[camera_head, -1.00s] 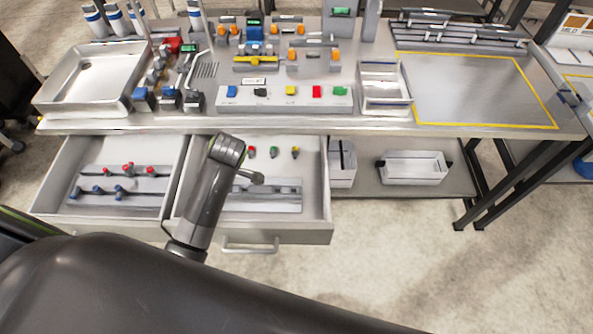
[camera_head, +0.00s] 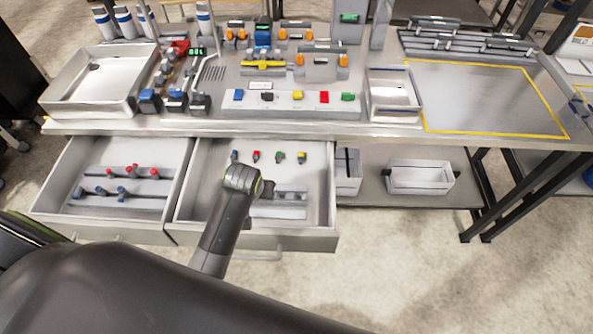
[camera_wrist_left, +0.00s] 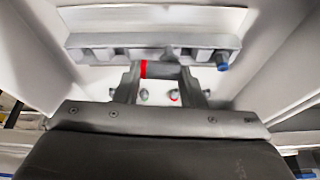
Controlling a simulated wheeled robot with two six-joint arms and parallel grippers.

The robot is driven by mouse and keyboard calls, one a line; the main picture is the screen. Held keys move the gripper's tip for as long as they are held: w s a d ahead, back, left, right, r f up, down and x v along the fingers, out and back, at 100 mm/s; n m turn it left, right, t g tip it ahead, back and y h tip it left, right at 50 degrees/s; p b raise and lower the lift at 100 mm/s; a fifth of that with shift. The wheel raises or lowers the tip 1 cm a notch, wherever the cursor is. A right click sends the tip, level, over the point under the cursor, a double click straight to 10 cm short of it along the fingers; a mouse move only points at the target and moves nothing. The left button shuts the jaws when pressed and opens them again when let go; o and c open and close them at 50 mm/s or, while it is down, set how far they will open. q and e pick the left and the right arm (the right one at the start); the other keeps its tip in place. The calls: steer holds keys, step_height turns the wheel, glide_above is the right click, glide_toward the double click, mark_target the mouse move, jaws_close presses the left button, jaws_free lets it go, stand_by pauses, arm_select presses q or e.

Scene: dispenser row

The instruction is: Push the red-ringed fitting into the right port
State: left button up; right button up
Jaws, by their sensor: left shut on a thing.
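My left gripper (camera_wrist_left: 160,88) is shut on the red-ringed fitting (camera_wrist_left: 146,69), a grey cylinder lying crosswise between the fingers with its red band by the left finger. It is in or over the right open drawer, just in front of a grey rack (camera_wrist_left: 110,55). A blue-ended fitting (camera_wrist_left: 222,62) sits at the rack's right end. In the head view my left wrist (camera_head: 243,180) reaches over this drawer and mostly hides the fingers and the fitting. I cannot tell which fixture on the bench has the right port. My right gripper is not in view.
The left open drawer (camera_head: 110,215) holds a rack with several red and blue fittings. Several coloured pieces lie at the back of the right drawer (camera_head: 322,200). The bench above is crowded with fixtures. A yellow-outlined area (camera_head: 485,95) at its right is clear.

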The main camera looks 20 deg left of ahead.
arm_select(q)
steer(key=shift+w+d+r+m+g+h+p, duration=2.1)
steer(key=shift+d+m, duration=2.6)
steer(key=shift+m, duration=3.8)
steer(key=shift+t+h, duration=0.5)
steer(key=shift+h, duration=0.1)
steer(key=f+b, duration=0.2)
steer(key=b, duration=0.1)
steer(key=w+f+b, duration=0.1)
steer(key=f+b, duration=0.2)
steer(key=b, duration=0.1)
steer(key=shift+w+f, duration=0.15)
steer(key=shift+f, duration=0.05)
steer(key=shift+f+b, duration=0.65)
steer(key=shift+f, duration=0.75)
steer(key=o, duration=1)
steer(key=shift+r, duration=0.1)
